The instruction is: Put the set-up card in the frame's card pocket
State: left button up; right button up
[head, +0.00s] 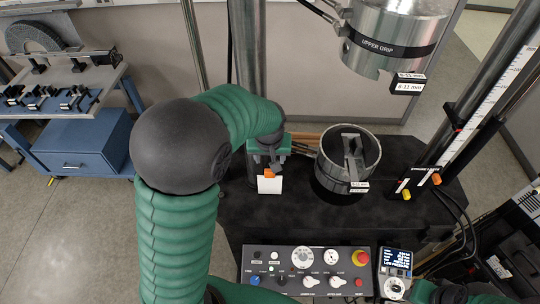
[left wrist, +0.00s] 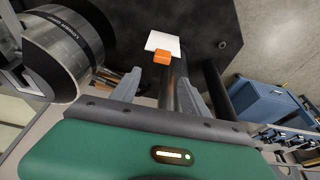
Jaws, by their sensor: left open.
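A white card (head: 270,185) with an orange tab (head: 269,173) shows at the front of a dark post, just below my left gripper (head: 269,155). In the left wrist view the card (left wrist: 164,42) and its orange tab (left wrist: 162,57) lie a little beyond the fingertips. My left gripper (left wrist: 160,82) is open, its fingers on either side of the dark post (left wrist: 171,85), with nothing held. I cannot tell whether the card sits in a pocket, and I cannot pick out a separate pocket.
The lower grip (head: 348,165), a metal cylinder, stands right of my left gripper. The upper grip (head: 395,40) hangs above it. A control panel (head: 305,272) and handset (head: 396,272) are in front. The black base (head: 300,215) has bare room before the card.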

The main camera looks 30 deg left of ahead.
pick_arm(q)
jog(key=s+d+f+m+h, duration=0.1)
jog(key=s+d+f+m, duration=0.1)
jog(key=s+d, duration=0.3)
jog(key=s+d+f+m, duration=0.1)
jog(key=s+d+m, duration=0.3)
jog(key=s, duration=0.5)
jog(key=shift+d+f+g+h, duration=0.3)
jog(key=shift+d+f+h, duration=0.1)
jog(key=shift+d, duration=0.35)
jog(key=s+b+x, duration=0.2)
jog(key=b+x, duration=0.8)
jog(key=shift+f+b, duration=0.4)
jog(key=shift+s, duration=0.1)
